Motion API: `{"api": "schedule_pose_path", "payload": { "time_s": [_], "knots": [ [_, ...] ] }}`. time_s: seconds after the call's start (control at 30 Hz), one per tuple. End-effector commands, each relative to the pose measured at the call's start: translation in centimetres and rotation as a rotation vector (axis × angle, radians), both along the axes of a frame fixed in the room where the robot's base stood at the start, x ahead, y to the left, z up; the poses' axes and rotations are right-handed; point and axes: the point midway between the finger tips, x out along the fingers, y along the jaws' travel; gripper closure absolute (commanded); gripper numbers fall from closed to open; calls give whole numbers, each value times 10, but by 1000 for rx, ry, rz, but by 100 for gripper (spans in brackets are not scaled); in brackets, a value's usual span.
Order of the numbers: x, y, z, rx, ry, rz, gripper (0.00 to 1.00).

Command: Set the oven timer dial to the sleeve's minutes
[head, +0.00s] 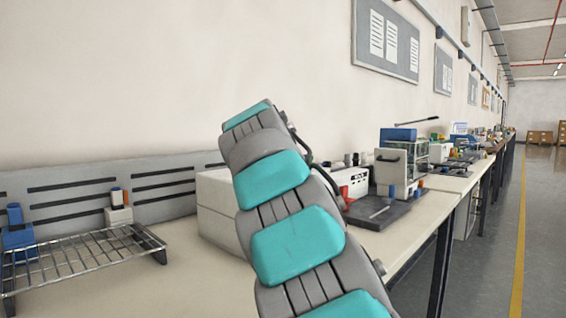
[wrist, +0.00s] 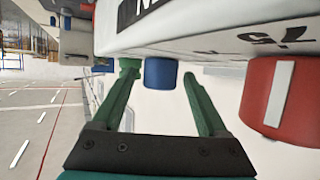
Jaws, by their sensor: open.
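In the wrist view, a blue knob (wrist: 160,73) stands out from a white panel (wrist: 210,22) with dark lettering that appears upside down. A larger red dial (wrist: 268,92) with a white bar on it is at the right. My gripper (wrist: 160,76) is open, its two green fingers reaching to either side of the blue knob. I cannot tell whether they touch it. The red dial is outside the fingers. In the head view, a white and red device (head: 352,181) is partly hidden behind my arm. My gripper is hidden there. I cannot make out the sleeve or any minutes.
A white box (head: 217,205) stands on the bench (head: 190,275) behind my arm. A wire rack (head: 85,255) is at the left. A press-like machine (head: 402,165) stands farther right. The floor aisle (head: 480,270) at the right is clear.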

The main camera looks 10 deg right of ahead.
Motion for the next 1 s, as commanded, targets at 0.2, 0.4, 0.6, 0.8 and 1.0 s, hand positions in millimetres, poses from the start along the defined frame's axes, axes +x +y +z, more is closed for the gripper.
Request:
{"api": "schedule_pose_path", "payload": {
  "time_s": [0.2,0.4,0.6,0.8,1.0],
  "knots": [
    [-12,6,6,-1,-3,1,24],
    [-37,16,15,0,1,0,24],
    [-62,27,28,0,-2,1,24],
    [-66,29,30,0,0,1,24],
    [-67,29,31,1,3,4,24]
  ]
}}
